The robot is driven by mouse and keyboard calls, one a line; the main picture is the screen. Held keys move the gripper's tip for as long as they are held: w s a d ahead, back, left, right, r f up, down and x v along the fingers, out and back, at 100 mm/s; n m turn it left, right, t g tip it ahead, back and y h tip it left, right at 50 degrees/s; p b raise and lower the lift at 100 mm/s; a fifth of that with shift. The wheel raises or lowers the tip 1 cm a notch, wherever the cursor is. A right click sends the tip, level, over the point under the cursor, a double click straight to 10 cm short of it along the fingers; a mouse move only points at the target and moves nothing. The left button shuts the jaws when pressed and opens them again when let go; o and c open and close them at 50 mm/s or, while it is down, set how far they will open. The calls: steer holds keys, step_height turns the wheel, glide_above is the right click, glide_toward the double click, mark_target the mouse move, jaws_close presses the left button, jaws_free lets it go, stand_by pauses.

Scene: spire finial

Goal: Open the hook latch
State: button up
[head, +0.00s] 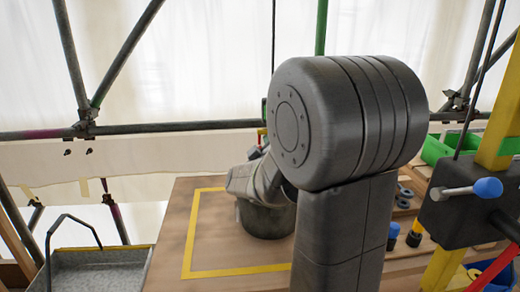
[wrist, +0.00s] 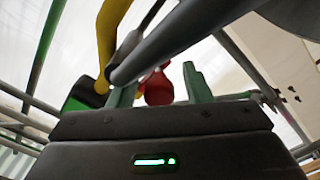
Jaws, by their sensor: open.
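In the wrist view my gripper (wrist: 160,88) is open, its two grey-green fingers pointing up. A red rounded knob (wrist: 157,88) shows between the fingers; I cannot tell whether they touch it. A thick dark bar (wrist: 185,38) crosses in front of the knob and the left finger. A yellow curved piece (wrist: 106,45) rises to the left of the bar, beside a dark green block (wrist: 84,94). I cannot tell which of these is the hook of the latch. In the head view my arm hides the gripper and most of the latch area; only a small red bit (head: 261,132) shows.
A wooden table (head: 168,235) carries a yellow tape outline (head: 190,230). At right, a yellow post (head: 497,135) bears a dark block with a blue-tipped lever (head: 487,188). A green bin (head: 437,150) stands behind. A grey tray (head: 100,270) lies at lower left. Scaffold tubes cross the back.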

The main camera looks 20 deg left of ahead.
steer(key=c, duration=0.9)
steer(key=shift+s+a+r+m, duration=0.1)
steer(key=shift+a+r+m, duration=0.05)
steer(key=shift+m, duration=0.35)
steer(key=shift+c, duration=0.4)
steer(key=shift+b, duration=0.3)
steer(key=a+r+m+b, duration=0.1)
steer(key=m, duration=0.3)
steer(key=s+m, duration=0.1)
steer(key=m, duration=0.3)
steer(key=a+r+m+b, duration=0.1)
steer(key=m, duration=0.3)
steer(key=shift+s+a+r+m+b, duration=0.3)
steer(key=shift+a+m+b, duration=0.05)
steer(key=shift+m, duration=0.05)
steer(key=shift+r+m, duration=0.35)
steer(key=shift+m, duration=0.7)
steer(key=shift+r+m, duration=0.3)
steer(key=shift+m, duration=0.75)
stand_by(0.8)
